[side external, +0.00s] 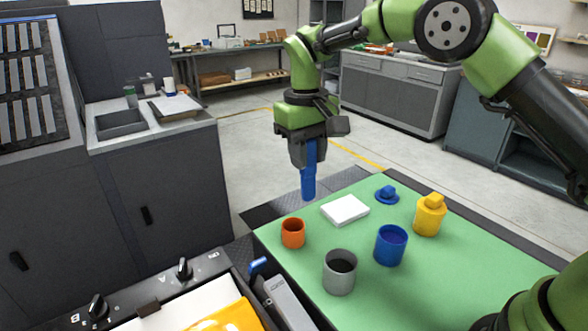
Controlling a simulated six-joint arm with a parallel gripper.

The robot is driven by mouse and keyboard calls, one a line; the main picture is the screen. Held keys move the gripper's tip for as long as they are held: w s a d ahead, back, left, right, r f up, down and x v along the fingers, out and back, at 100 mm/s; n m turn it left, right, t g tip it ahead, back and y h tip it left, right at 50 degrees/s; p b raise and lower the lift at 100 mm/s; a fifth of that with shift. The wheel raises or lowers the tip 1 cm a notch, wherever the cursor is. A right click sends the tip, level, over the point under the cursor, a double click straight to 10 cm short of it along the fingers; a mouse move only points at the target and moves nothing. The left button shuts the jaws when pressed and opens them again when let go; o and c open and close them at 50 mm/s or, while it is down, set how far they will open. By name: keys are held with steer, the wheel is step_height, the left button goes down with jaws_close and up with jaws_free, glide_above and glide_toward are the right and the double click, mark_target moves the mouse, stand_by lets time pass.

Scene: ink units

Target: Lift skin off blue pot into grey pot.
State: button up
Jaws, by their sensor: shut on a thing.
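My gripper (308,160) is shut on a long blue tool (308,184), which hangs upright below it. The tool's lower end shows above the far left edge of the green mat, left of the white slab. The blue pot (389,248) stands open on the mat, right of the grey pot. Its inside looks blue, and I cannot make out a separate skin. A blue lid with a knob (387,195) lies on the mat behind it. The grey pot (339,281) stands open near the front, with a dark inside. My gripper is apart from both pots.
On the green mat (440,270) are an orange pot (292,234), a white slab (345,209) and a yellow lidded pot (428,219). A control panel with knobs (183,269) and a yellow item (228,318) lie front left. The mat's right side is clear.

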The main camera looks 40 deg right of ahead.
steer(key=s+d+r+g+h, duration=0.1)
steer(key=s+d+g, duration=0.2)
steer(key=s+d, duration=0.65)
steer(key=w+a+x, duration=0.1)
steer(key=x, duration=0.8)
steer(key=shift+a+f, duration=0.2)
steer(key=shift+f, duration=0.05)
step_height(320, 180, up, 8)
stand_by(0.6)
steer(key=shift+f, duration=0.1)
stand_by(0.9)
steer(key=w+a+y, duration=0.2)
steer(key=a+y, duration=0.1)
steer(key=a, duration=0.6)
step_height(320, 180, down, 8)
steer(key=shift+s+a+f, duration=0.25)
steer(key=shift+s+a, duration=0.1)
